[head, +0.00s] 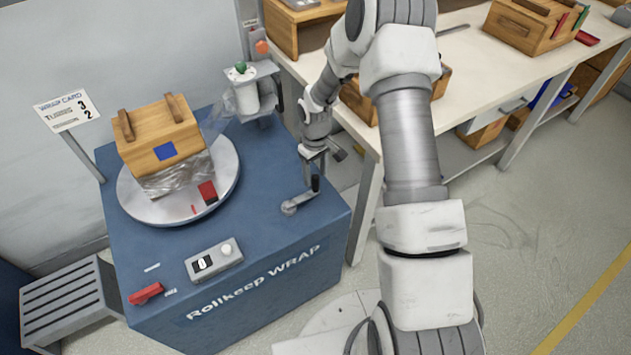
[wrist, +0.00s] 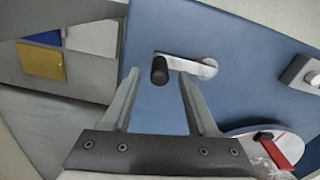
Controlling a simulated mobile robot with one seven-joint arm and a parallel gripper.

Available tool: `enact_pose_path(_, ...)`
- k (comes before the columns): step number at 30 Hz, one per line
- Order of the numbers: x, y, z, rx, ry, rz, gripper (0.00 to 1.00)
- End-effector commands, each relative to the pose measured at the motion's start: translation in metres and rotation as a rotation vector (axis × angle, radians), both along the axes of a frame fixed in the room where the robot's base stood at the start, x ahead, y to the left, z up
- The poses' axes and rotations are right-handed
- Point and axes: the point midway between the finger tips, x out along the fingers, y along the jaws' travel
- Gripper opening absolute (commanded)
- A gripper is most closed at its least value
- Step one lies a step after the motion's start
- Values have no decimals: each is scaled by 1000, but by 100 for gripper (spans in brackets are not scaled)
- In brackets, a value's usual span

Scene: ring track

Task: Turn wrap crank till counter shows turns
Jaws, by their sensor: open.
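The wrap crank (head: 299,203) lies on the blue machine's front right corner, its black handle (head: 315,184) upright. In the wrist view the handle (wrist: 159,70) shows between the tips of my open gripper (wrist: 158,80), apart from both fingers; the crank arm (wrist: 197,67) runs right. In the head view my gripper (head: 316,167) is at the handle's top. The counter (head: 203,263) on the grey box appears to read 0.
A film roll post (head: 246,94) stands behind the crank. A red switch (head: 146,293) is at the machine's front left. A white workbench (head: 480,70) with wooden boxes stands right of the machine. The floor (head: 530,230) at the right is clear.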

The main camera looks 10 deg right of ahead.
Motion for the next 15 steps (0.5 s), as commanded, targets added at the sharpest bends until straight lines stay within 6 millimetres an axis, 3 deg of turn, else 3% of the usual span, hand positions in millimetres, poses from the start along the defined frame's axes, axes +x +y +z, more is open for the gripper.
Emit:
enact_pose_path(6,0,0,-27,-1,0,1,59)
enact_pose_path(15,1,0,-32,0,-1,0,59)
